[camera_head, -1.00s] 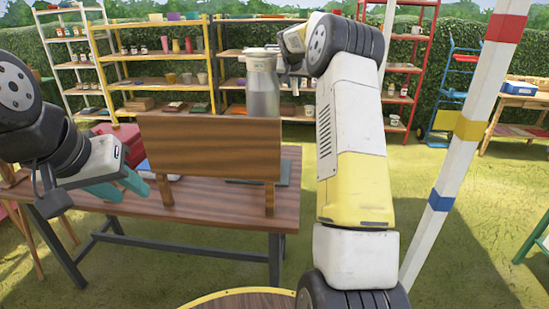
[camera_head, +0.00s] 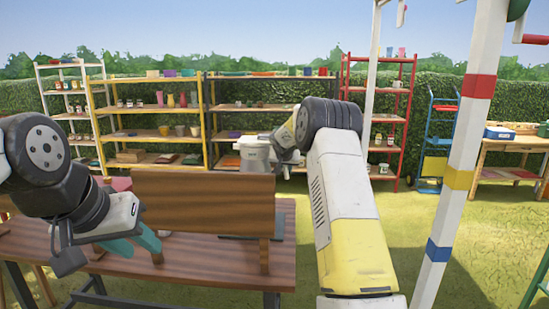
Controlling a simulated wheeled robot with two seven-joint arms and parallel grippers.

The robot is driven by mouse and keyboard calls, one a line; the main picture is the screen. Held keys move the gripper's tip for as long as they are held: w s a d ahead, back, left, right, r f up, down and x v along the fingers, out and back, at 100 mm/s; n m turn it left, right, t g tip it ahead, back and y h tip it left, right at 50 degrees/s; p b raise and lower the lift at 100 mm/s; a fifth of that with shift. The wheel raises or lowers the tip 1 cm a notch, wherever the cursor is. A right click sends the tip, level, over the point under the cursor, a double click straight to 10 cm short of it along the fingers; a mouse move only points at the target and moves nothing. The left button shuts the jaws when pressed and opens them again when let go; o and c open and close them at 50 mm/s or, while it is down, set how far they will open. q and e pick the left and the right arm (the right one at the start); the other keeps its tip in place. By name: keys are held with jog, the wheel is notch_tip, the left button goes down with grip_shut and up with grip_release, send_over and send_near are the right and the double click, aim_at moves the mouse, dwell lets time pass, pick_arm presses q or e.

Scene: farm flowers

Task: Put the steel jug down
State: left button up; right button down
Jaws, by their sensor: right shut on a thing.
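The steel jug (camera_head: 254,154) shows only by its pale grey top, above the upper edge of a wooden board (camera_head: 203,200). The board hides the rest of it, so I cannot see whether its base touches the table. My right gripper (camera_head: 272,152) is at the jug's right side, shut on it; its fingers are mostly hidden.
Shelves (camera_head: 180,109) line the hedge behind. A striped pole (camera_head: 464,150) stands at the right, close to my right arm.

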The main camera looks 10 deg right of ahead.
jog(key=shift+w+f, duration=0.15)
jog(key=shift+f, duration=2.35)
jog(key=c, duration=1.2)
grip_release()
jog(key=shift+f, duration=0.35)
jog(key=v, duration=1.2)
